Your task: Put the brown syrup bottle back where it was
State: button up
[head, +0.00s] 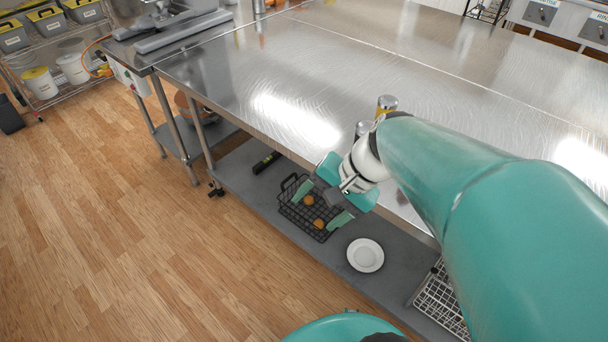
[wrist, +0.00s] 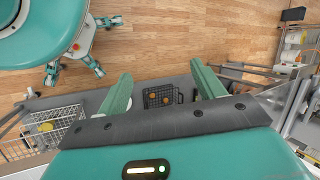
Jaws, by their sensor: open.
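My gripper (head: 321,206) is open, with its two teal fingers spread and nothing between them. It is by the table's front edge, and in the head view its fingers overlap a black wire basket (head: 288,213) on the lower shelf. The wrist view shows the open fingers (wrist: 160,72) too, with the basket (wrist: 148,98) seen between them. I cannot clearly make out a brown syrup bottle. A dark, elongated object with a yellow-green mark (head: 266,162) lies on the lower shelf left of the basket. It may be a bottle, but I cannot tell.
Two orange-brown round items lie in the basket. A white plate (head: 365,255) and a white wire rack (head: 440,303) are farther right on the shelf. A gold-and-silver can (head: 386,104) and another can (head: 362,128) stand on the steel tabletop (head: 290,80), which is mostly clear.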

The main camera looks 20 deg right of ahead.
notch_tip(320, 180, up, 6)
jog(key=s+a+n+t+h, duration=0.2)
jog(key=n+h, duration=0.3)
jog(key=n, duration=0.4)
jog(key=shift+a+r+n+t, duration=0.15)
jog(key=shift+r+n+t, duration=0.15)
jog(key=shift+t, duration=0.1)
